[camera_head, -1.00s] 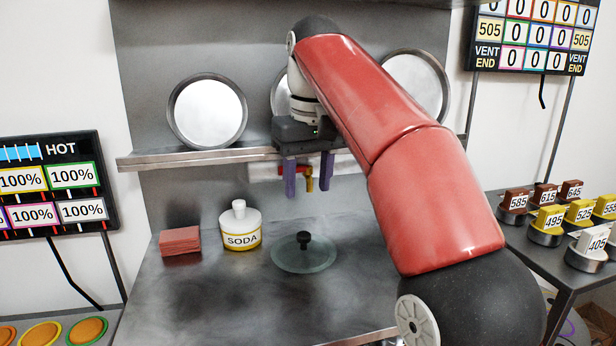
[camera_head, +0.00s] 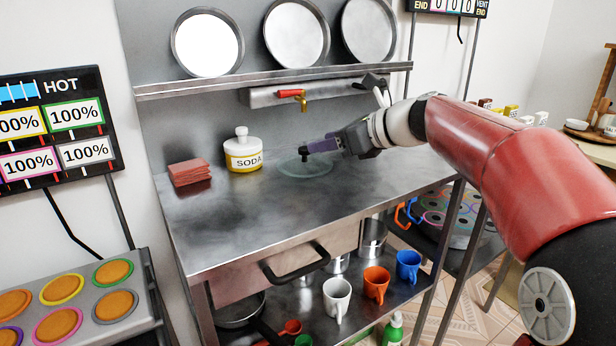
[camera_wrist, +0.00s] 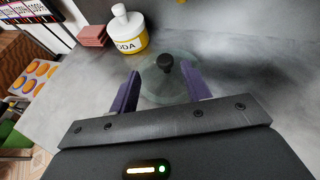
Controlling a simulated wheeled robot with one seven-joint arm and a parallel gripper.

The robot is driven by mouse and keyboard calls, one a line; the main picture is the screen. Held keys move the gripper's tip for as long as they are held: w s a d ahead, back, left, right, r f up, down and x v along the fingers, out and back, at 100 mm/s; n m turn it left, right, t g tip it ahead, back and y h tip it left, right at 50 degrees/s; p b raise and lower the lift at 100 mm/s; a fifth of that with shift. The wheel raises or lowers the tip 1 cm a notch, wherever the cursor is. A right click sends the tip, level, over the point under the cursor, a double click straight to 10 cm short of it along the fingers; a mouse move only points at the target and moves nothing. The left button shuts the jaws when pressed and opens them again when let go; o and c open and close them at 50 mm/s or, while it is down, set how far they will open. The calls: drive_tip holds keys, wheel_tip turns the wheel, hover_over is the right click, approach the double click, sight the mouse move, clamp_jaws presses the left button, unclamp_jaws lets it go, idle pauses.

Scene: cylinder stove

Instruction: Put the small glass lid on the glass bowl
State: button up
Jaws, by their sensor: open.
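The small glass lid (camera_head: 312,169) is a clear round disc with a black knob, lying on the steel worktop right of the soda jar. It also shows in the wrist view (camera_wrist: 182,94), with the knob upright. My gripper (camera_head: 307,148) reaches in from the right, low over the lid. In the wrist view its two purple fingers (camera_wrist: 162,73) are apart, and the knob appears in the gap between their tips, towards the far side. I cannot tell whether the fingers touch the knob. I cannot make out a glass bowl in any view.
A white soda jar (camera_head: 243,153) and a red stack (camera_head: 190,172) stand left of the lid. A red-handled tap (camera_head: 292,94) is behind it, below a shelf (camera_head: 260,82) with round pans. Cups stand below the worktop (camera_head: 260,222). The worktop's front is clear.

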sight(305, 148)
drive_tip(key=shift+w+f+m, duration=0.1)
drive_tip(key=shift+f+m, duration=0.1)
drive_tip(key=shift+m, duration=0.2)
drive_tip(key=x, duration=0.7)
drive_tip(key=shift+w+d+f, duration=0.1)
drive_tip(key=shift+w+f, duration=0.15)
drive_tip(key=shift+f, duration=0.15)
clamp_jaws()
drive_tip(key=shift+r, duration=0.1)
